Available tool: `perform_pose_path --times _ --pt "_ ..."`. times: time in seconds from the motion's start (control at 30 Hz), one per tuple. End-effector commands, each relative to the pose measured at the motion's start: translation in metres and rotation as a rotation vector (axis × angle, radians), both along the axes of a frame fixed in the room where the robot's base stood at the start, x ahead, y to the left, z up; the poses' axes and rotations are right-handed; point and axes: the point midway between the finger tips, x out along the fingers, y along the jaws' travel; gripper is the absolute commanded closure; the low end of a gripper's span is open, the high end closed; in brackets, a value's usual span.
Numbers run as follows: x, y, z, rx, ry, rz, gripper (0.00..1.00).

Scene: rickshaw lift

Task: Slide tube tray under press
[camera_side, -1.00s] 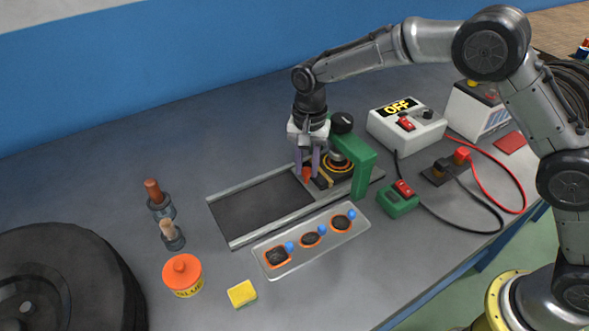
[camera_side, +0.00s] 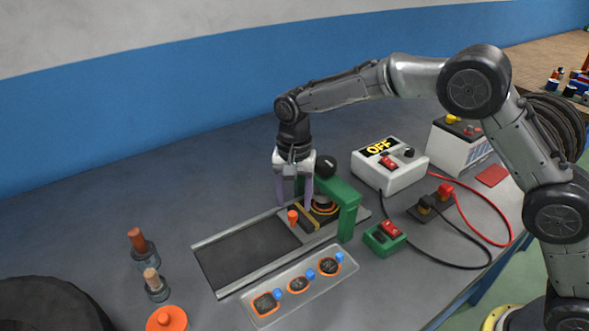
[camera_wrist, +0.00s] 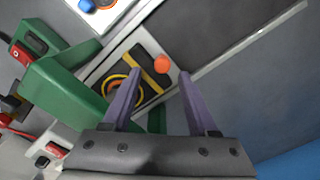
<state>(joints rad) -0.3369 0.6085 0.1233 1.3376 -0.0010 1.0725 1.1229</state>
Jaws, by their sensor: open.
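The tube tray (camera_side: 303,226) is a dark plate with a yellow strap and an upright orange knob (camera_side: 292,216). It sits in the railed track (camera_side: 222,292), at the end by the green press (camera_side: 348,205). A ring-shaped orange-and-black coil on its far part lies under the press arm, partly hidden. My gripper (camera_side: 293,204) is open, with purple fingers apart above the knob and holding nothing. In the wrist view, the knob (camera_wrist: 162,63) shows between and just beyond the open fingertips (camera_wrist: 160,75), and the press (camera_wrist: 65,92) is at left.
A clear tray (camera_side: 325,284) with several orange-rimmed black pieces lies in front of the track. A green switch box (camera_side: 378,241), an OFF meter box (camera_side: 388,176) and cables occupy the right. Two handled tools (camera_side: 140,243) stand at left. The track's left part is empty.

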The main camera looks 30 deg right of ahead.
Motion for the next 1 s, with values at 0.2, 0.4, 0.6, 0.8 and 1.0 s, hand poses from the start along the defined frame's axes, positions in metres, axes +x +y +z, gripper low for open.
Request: perform_pose_path --times 0.2,0.4,0.6,0.8,1.0 --pt "0.001 0.0 0.051 0.001 -0.006 0.0 0.41" --pt "0.001 0.0 0.086 0.0 -0.003 0.0 0.41" --pt "0.0 -0.001 0.104 -0.001 -0.001 0.0 0.41" --pt "0.0 -0.001 0.107 -0.001 0.0 0.0 0.41" --pt "0.001 -0.002 0.107 -0.001 0.0 -0.004 0.41"
